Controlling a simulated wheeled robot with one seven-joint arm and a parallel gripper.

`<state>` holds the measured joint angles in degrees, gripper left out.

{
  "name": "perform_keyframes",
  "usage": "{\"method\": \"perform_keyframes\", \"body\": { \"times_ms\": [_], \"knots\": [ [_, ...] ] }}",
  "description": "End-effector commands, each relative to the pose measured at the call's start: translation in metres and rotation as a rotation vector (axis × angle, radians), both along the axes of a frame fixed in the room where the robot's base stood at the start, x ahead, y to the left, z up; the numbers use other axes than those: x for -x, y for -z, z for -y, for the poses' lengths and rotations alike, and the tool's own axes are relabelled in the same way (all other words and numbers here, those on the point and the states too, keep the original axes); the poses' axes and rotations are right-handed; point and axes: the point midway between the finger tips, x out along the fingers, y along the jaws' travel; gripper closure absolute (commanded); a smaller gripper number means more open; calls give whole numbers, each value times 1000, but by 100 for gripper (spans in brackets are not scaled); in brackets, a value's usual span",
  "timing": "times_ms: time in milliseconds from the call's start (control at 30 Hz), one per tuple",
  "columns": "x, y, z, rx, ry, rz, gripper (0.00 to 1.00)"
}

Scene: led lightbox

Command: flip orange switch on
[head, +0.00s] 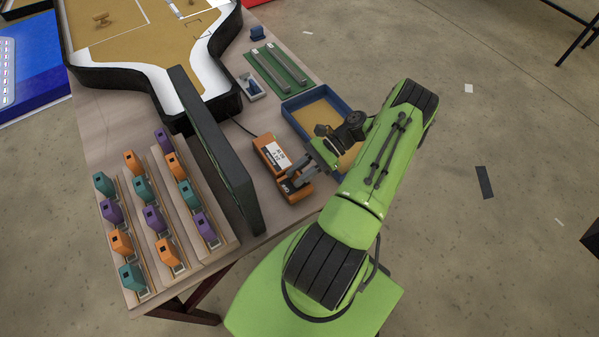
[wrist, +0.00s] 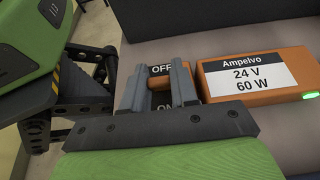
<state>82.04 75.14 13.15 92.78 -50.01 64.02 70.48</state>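The orange switch (head: 298,194) sits on the table at the end of a labelled orange power box (head: 266,147). In the wrist view, the orange switch (wrist: 160,82) shows between my fingers, with OFF at its far end and ON at its near end. My gripper (head: 301,177) is over the switch. In the wrist view, my gripper (wrist: 157,75) has its two grey fingers apart, one on each side of the switch labels. I cannot tell whether they touch it. The fingers partly hide the switch, and its rocker tilt is unclear.
The power box's label reads Ampelvo 24 V 60 W, and a green light (wrist: 310,96) glows on it. A tall dark panel (head: 219,155) stands just left. A blue-rimmed tray (head: 296,101) lies behind my gripper. Racks of coloured pieces (head: 163,220) fill the left.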

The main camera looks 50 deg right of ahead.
Motion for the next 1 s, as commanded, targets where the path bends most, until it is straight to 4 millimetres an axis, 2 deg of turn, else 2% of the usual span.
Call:
{"method": "perform_keyframes", "body": {
  "times_ms": [33, 100, 333, 433, 567, 900, 1000],
  "knots": [
    [1, 2, -1, -3, 0, -4, 54],
    [1, 2, -1, -2, 0, -4, 47],
    [0, 1, 0, -1, 0, -3, 47],
    [2, -2, 7, 0, 3, 1, 47],
    [9, -13, 33, 3, 7, 2, 47],
    [32, -47, 114, 2, 7, 0, 47],
    [37, -53, 129, 4, 3, -3, 47]
  ]
}}
